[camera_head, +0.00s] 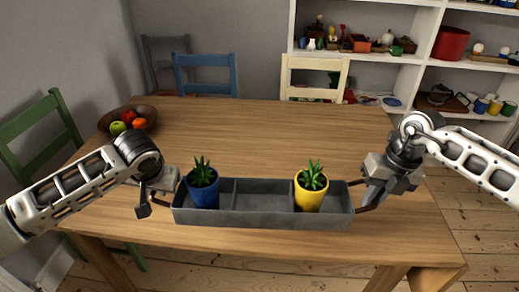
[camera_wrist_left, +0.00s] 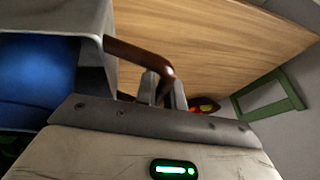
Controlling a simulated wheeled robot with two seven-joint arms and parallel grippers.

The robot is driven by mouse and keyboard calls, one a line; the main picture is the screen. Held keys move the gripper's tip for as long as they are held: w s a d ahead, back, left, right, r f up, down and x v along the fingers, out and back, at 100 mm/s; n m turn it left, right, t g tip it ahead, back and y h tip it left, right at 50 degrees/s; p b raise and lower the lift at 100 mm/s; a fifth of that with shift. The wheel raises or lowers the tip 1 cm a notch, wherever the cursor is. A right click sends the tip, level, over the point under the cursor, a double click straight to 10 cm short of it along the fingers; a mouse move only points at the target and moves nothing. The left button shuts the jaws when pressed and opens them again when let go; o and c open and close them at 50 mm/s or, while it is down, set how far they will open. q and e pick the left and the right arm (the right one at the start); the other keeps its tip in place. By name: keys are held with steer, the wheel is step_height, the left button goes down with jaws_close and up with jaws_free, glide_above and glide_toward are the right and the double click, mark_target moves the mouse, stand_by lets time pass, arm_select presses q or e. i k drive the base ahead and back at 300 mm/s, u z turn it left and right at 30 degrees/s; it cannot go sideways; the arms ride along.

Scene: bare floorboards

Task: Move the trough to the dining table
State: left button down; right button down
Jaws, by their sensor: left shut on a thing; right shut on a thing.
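The grey trough (camera_head: 262,217) is level at the front edge of the dining table (camera_head: 240,130). I cannot tell whether it rests on the top or hangs just above it. A blue pot with a green plant (camera_head: 203,188) sits in its left compartment, a yellow pot with a plant (camera_head: 311,191) in its right one; the middle looks empty. My left gripper (camera_head: 158,196) is shut on the trough's left handle, brown in the left wrist view (camera_wrist_left: 145,56), where its fingers (camera_wrist_left: 162,92) close around the bar. My right gripper (camera_head: 366,193) is shut on the right handle.
A bowl of fruit (camera_head: 128,120) stands at the table's back left. The tabletop behind the trough is clear. Green (camera_head: 42,130), blue (camera_head: 205,72) and cream (camera_head: 314,75) chairs stand around the table. White shelves (camera_head: 400,60) with pots and toys are behind.

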mark_target(271, 161)
steer(key=i, duration=1)
